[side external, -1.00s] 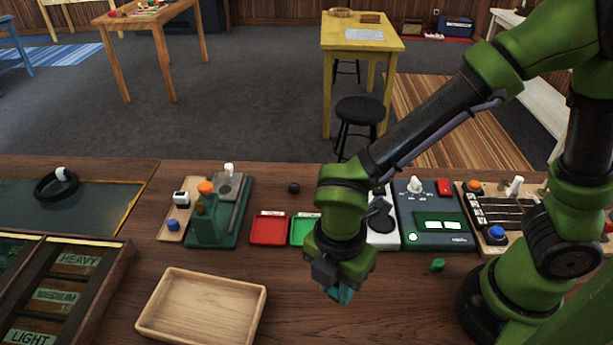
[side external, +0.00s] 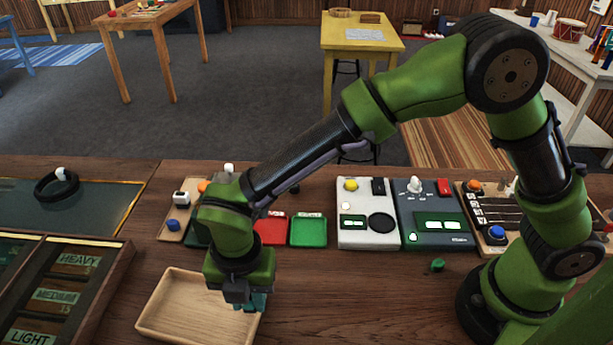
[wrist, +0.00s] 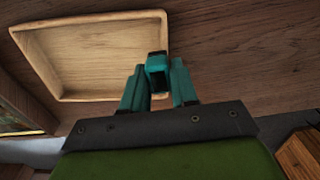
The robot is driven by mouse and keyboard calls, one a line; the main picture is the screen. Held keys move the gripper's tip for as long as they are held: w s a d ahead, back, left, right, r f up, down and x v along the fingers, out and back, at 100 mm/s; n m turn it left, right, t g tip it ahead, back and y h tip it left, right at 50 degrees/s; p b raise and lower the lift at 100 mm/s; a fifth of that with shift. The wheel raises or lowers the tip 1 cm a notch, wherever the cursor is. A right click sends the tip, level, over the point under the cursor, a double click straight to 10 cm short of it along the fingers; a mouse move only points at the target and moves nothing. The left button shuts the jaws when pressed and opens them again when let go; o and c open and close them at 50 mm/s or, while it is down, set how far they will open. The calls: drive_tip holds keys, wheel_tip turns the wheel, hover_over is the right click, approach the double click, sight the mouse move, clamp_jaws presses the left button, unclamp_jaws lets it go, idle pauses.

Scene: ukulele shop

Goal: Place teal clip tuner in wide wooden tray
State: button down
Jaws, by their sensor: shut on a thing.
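My gripper (side external: 247,301) is over the right part of the wide wooden tray (side external: 172,310), a shallow light-wood tray on the bench. In the wrist view, the teal clip tuner (wrist: 157,69) is between the two teal fingers of my gripper (wrist: 158,84), which are shut on it. The tray also shows in the wrist view (wrist: 60,30), mostly to the left of the tuner. The tuner overlaps the tray's right rim there. In the side view the tuner is hard to tell apart from the fingers, and its height above the tray is unclear.
A red tray (side external: 270,231) and a green tray (side external: 309,231) lie behind, beside a white device (side external: 367,232) and a dark blue device (side external: 433,238). A slotted rack (side external: 62,290) stands left of the wooden tray.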

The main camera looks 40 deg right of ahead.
sight(237, 318)
drive_tip(key=shift+w+a+f, duration=0.15)
drive_tip(key=shift+w+a, duration=0.85)
drive_tip(key=shift+a, duration=0.1)
drive_tip(key=shift+f, duration=1.75)
drive_tip(key=shift+f, duration=0.1)
drive_tip(key=c, duration=1.1)
unclamp_jaws()
drive_tip(key=shift+c, duration=0.2)
